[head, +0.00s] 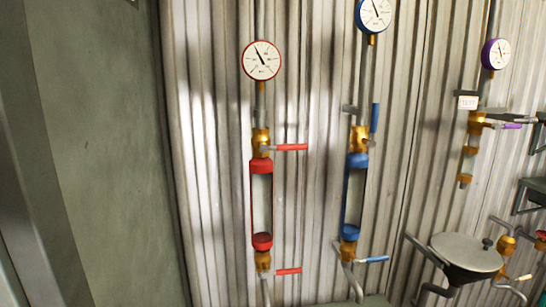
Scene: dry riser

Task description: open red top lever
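Above the valve is a red-rimmed gauge (261,60). Below it is a sight glass with red end caps (261,200). A red lower lever (288,271) also points right, at a second brass valve under the glass. I cannot make out my gripper in this view.
A blue line stands to the right, with an upright top lever (375,117) and a level lower lever (375,259). Farther right are a purple-rimmed gauge (495,54) and a grey funnel (467,250). A corrugated wall (215,200) is behind; a green-grey panel (100,120) is at left.

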